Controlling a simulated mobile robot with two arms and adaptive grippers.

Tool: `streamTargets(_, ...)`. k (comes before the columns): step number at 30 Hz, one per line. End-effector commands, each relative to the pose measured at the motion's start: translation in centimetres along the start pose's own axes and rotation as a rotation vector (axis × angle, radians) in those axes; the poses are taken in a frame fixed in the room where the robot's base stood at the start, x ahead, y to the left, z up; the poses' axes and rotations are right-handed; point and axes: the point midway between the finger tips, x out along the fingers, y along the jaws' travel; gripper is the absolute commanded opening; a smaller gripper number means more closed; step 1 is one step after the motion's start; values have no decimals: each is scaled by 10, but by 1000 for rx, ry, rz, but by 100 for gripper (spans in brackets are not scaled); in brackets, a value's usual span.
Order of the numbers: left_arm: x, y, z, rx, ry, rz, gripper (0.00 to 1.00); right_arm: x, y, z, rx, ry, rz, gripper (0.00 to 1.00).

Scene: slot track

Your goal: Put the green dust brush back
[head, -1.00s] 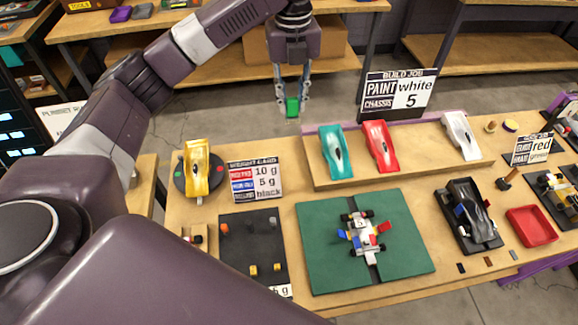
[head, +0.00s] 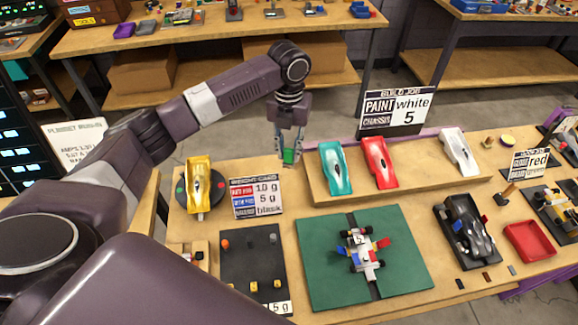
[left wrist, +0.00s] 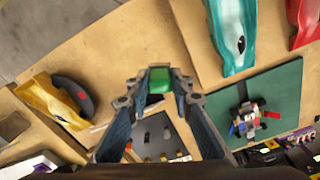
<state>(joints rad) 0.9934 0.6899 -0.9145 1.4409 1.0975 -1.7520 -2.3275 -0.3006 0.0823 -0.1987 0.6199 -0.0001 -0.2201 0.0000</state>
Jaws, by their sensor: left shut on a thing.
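My left gripper (head: 289,157) is shut on the green dust brush (head: 289,156), of which only a small green block shows between the fingers. In the head view it hangs fingers-down near the back edge of the workbench, between the yellow car body and the teal car body. In the left wrist view the brush (left wrist: 159,80) sits between the two fingertips, with the bench behind it. The fingers hide part of the brush. My right gripper is not in view.
The yellow car body (head: 198,184) stands on a round dark stand. The teal car body (head: 337,167) and red one (head: 379,163) lie on a raised wooden shelf (head: 430,181). A weight card sign (head: 256,197), dark tray (head: 240,262) and green mat (head: 318,278) lie in front.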

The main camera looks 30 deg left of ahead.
Motion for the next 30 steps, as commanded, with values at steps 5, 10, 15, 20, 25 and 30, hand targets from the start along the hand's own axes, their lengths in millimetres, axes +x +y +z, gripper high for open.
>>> streamTargets(5,28,-1,0,0,0,-1,1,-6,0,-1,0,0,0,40)
streamTargets(10,43,-1,-1,-1,2,-1,1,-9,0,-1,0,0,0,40)
streamTargets(15,68,-1,-1,0,2,0,1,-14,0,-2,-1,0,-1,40)
streamTargets(20,77,-1,0,0,-1,-2,1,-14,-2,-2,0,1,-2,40)
streamTargets(25,77,-1,0,0,-1,-1,1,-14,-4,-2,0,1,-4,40)
streamTargets(30,81,-1,0,0,-1,-1,22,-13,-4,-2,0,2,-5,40)
